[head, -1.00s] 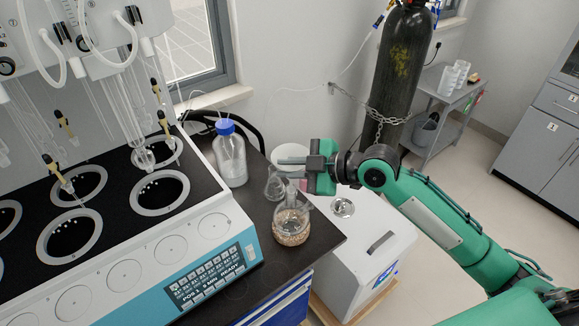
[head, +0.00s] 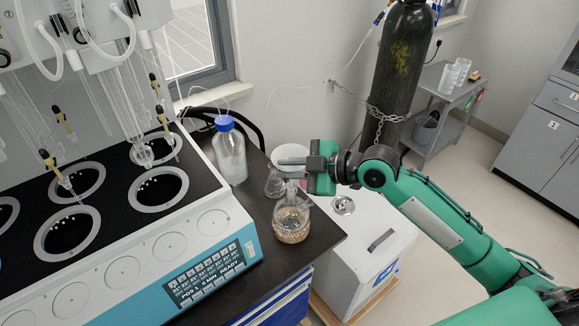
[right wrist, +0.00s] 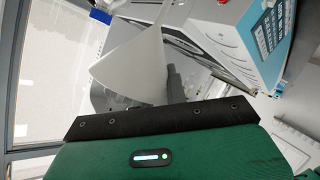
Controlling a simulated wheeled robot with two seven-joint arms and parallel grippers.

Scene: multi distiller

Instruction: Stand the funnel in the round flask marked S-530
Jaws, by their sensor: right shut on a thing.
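The funnel is a whitish cone (right wrist: 132,58) close to the camera in the right wrist view, its wide mouth at lower left and its narrow end at upper right. In the head view its pale round mouth (head: 292,149) shows behind the fingers, facing up. My right gripper (head: 289,168) is shut on the funnel and holds it just behind the round flask's neck. The round flask (head: 290,230) stands upright on the dark bench with tan grains inside. Its marking is not readable. The funnel's stem is hidden in the head view. My left gripper is not in view.
A small conical glass flask (head: 274,187) stands beside the round flask. A blue-capped bottle (head: 231,160) stands behind it. The distiller (head: 205,225) with round wells fills the left. The bench's right edge is close to the round flask, with a white box (head: 365,235) beyond.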

